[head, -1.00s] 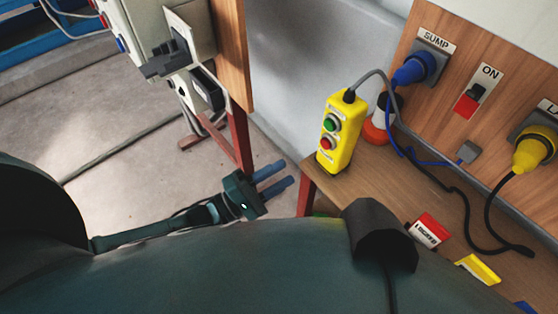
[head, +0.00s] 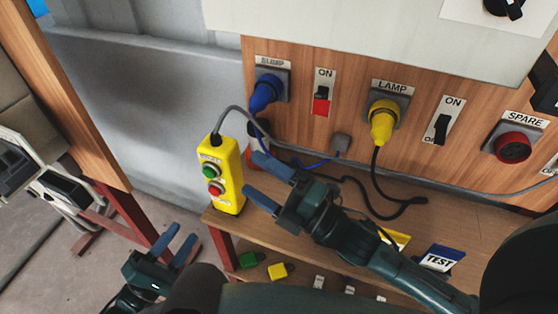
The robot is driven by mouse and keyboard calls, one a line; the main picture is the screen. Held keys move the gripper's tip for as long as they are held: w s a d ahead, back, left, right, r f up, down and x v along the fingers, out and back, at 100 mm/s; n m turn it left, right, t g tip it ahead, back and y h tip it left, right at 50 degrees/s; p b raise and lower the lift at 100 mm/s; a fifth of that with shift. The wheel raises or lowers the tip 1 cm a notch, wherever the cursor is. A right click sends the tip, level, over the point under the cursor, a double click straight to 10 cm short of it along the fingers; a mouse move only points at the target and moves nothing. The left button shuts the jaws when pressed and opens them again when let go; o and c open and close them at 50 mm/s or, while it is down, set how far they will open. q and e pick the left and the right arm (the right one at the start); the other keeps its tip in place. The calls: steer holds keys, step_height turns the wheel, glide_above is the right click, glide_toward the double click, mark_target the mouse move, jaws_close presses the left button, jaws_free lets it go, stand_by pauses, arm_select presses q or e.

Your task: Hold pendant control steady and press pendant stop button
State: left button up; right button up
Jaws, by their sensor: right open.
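The yellow pendant control (head: 231,172) stands upright at the left end of the wooden bench, with a grey cable from its top. Its face carries a green button (head: 210,170) and, below it, the red stop button (head: 216,188). My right gripper (head: 257,178) is open and empty just right of the pendant. Its two blue fingers point toward the pendant's right side; I cannot tell whether they touch it. My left gripper (head: 184,240) is at the lower left, below the bench top. Its blue fingers show a narrow gap with nothing between them.
A wooden panel behind the bench holds the blue sump plug (head: 265,92), yellow lamp plug (head: 382,122), red spare socket (head: 513,146) and switches. A black cable (head: 376,205) loops across the bench top (head: 460,205). Coloured tags lie lower down. A wooden post (head: 75,100) stands at left.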

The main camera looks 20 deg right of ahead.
steer(key=n+g, duration=0.2)
steer(key=n, duration=0.4)
steer(key=n+g, duration=0.2)
steer(key=n, duration=1.3)
glide_toward(202, 141)
steer(key=x, duration=0.7)
steer(key=shift+w+d+f, duration=0.15)
steer(key=shift+w+f, duration=0.05)
steer(key=shift+w, duration=0.1)
steer(key=shift+c, duration=0.2)
arm_select(q)
steer(key=shift+c, duration=0.3)
arm_select(e)
steer(key=c, duration=1.3)
arm_select(q)
jaws_close()
